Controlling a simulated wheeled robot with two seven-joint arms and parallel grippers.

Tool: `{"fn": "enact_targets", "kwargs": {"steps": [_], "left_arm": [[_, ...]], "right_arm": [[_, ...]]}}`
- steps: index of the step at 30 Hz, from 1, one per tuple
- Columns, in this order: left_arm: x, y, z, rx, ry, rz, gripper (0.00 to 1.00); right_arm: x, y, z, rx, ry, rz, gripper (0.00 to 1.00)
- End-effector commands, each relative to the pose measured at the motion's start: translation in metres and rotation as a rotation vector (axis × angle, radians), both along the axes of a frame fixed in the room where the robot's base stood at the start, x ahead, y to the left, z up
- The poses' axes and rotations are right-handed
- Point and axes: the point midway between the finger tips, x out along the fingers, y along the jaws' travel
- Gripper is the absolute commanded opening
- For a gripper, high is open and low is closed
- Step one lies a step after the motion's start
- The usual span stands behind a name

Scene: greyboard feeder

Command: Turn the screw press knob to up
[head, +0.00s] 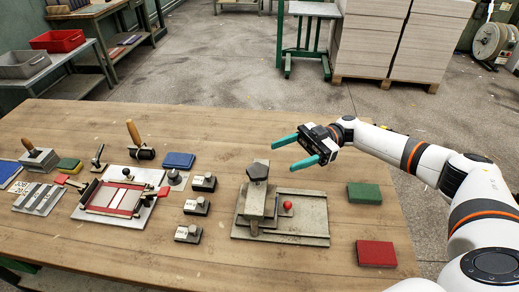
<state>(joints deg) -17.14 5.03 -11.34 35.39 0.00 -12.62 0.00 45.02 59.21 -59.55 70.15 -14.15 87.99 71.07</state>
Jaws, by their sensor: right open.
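The screw press (262,212) stands on a flat grey base plate on the right half of the wooden table. Its dark, many-sided knob (257,171) sits on top of the press column. A small red ball (288,205) shows beside the column, over the plate. My right gripper (298,150) is open and empty, with two teal fingers pointing left. It is in the air above and to the right of the knob, apart from it. My left gripper is not in view.
A green block (364,196) and a red block (376,253) lie right of the press. Several small labelled weights, one (197,206) among them, stand left of it. A frame with red handles (115,197) and a blue pad (178,160) lie farther left. The table front is clear.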

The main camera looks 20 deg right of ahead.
Motion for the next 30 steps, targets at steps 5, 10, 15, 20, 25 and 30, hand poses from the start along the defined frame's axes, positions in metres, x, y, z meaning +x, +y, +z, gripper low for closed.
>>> {"fn": "enact_targets", "kwargs": {"steps": [5, 10, 15, 20, 25, 30], "left_arm": [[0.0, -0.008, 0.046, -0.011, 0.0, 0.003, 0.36], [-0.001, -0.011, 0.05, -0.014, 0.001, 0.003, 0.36], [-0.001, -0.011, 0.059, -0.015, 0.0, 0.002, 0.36], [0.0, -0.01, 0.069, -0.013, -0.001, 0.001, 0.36], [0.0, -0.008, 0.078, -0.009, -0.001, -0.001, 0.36], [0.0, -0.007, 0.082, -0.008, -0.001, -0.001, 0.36]], "right_arm": [[-0.026, -0.005, 0.007, -0.028, 0.04, -0.194, 0.66], [-0.03, 0.0, -0.001, -0.039, 0.05, -0.249, 0.66], [-0.025, 0.026, 0.0, -0.037, 0.05, -0.245, 0.66], [-0.02, 0.06, 0.001, -0.037, 0.049, -0.244, 0.66], [-0.015, 0.089, 0.0, -0.038, 0.05, -0.244, 0.66], [-0.011, 0.107, -0.001, -0.04, 0.049, -0.247, 0.66]]}}
